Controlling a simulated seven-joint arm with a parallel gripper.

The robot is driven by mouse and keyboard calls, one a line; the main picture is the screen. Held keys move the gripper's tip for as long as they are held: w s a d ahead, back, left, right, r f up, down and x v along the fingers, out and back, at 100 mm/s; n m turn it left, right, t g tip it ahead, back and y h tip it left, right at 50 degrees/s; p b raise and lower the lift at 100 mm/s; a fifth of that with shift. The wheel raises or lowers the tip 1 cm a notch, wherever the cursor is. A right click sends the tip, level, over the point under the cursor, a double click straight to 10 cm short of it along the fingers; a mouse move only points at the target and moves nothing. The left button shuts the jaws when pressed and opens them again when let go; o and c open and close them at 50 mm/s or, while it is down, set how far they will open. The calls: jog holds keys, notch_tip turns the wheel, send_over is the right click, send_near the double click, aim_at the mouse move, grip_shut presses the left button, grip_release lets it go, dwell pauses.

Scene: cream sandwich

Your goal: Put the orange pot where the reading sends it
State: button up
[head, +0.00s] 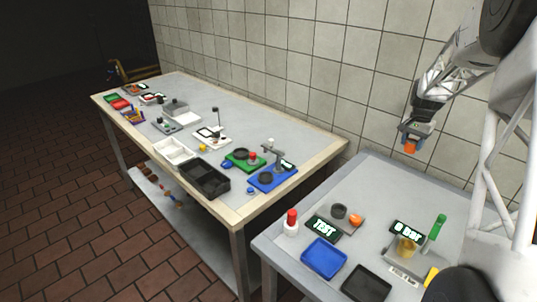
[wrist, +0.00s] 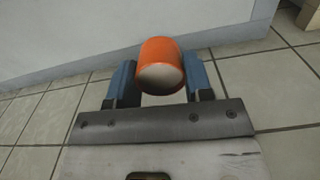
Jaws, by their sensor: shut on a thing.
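My gripper (head: 408,140) is raised above the far side of the near table, against the tiled wall. It is shut on the orange pot (head: 410,149), which hangs below the fingers. In the wrist view the orange pot (wrist: 161,62) sits between the two blue fingers of my gripper (wrist: 161,80), its pale end facing the camera. A black device with a lit display (head: 323,229) seems to read "TEST". A second lit display (head: 407,228) starts with what looks like "0"; the rest is unclear. A blue tray (head: 324,258) and a black tray (head: 367,284) lie at the near table's front.
On the near table are a red-capped white bottle (head: 291,223), a dark round piece (head: 339,211), another orange item (head: 355,219), a yellowish cup (head: 406,248) and a green upright item (head: 438,227). A long, cluttered table (head: 300,133) stands left, across a gap.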

jog(key=w+a+n, duration=0.1)
jog(key=w+a, duration=0.5)
jog(key=a, duration=0.4)
jog(key=w+a+n, duration=0.2)
jog(key=w+a, duration=0.4)
jog(key=a, duration=0.5)
jog(key=n, duration=0.7)
send_over(179, 154)
jog(key=s+d, duration=0.2)
jog(key=s, duration=0.3)
notch_tip(179, 154, down, 2)
jog(key=shift+w+a+f, duration=0.1)
jog(key=shift+f, duration=3.05)
jog(key=shift+f, duration=1.9)
